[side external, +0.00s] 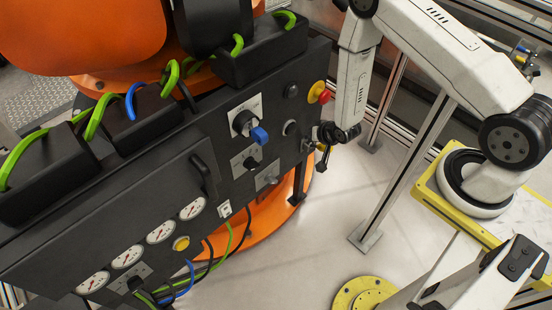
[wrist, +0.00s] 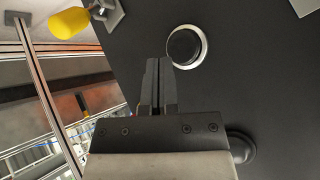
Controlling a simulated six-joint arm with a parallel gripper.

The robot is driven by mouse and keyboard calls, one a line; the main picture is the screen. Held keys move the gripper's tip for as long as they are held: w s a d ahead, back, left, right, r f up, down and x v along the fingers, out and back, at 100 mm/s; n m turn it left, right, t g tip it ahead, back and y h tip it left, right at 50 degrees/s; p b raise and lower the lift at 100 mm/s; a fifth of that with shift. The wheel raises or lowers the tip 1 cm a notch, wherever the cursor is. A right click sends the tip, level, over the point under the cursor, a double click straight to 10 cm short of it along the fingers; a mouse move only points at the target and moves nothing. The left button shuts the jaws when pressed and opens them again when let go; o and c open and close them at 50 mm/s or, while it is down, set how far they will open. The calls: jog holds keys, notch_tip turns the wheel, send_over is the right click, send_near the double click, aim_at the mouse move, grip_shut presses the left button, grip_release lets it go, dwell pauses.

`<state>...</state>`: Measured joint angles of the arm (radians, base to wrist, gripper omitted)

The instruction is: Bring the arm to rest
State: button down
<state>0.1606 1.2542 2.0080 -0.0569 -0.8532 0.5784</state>
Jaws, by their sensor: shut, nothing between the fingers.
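My gripper (side external: 323,156) is near the right end of the dark control panel (side external: 215,155) in the side external view. In the wrist view my gripper (wrist: 158,66) has its two fingers together, with nothing between them. Its fingertips point toward a black round button with a white ring (wrist: 184,46) on the panel face. Whether the fingertips touch the panel is hard to tell.
Green and blue cables hang below. A metal post (side external: 405,170) stands right of the panel. Pale floor lies between.

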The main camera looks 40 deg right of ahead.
jog(key=s+a+r+n+g, duration=0.1)
jog(key=a+r+n, duration=0.1)
jog(key=r, duration=0.6)
jog(key=s+a+r+n+g, duration=0.1)
jog(key=r+n+g, duration=0.1)
jog(key=r, duration=0.7)
jog(key=s+a+r+n+g, duration=0.2)
jog(key=s+a+r+n, duration=0.1)
jog(key=s+r, duration=0.7)
jog(key=shift+s+r+n+g+y, duration=0.35)
jog(key=shift+s+n+g+y, duration=0.05)
jog(key=shift+s, duration=0.1)
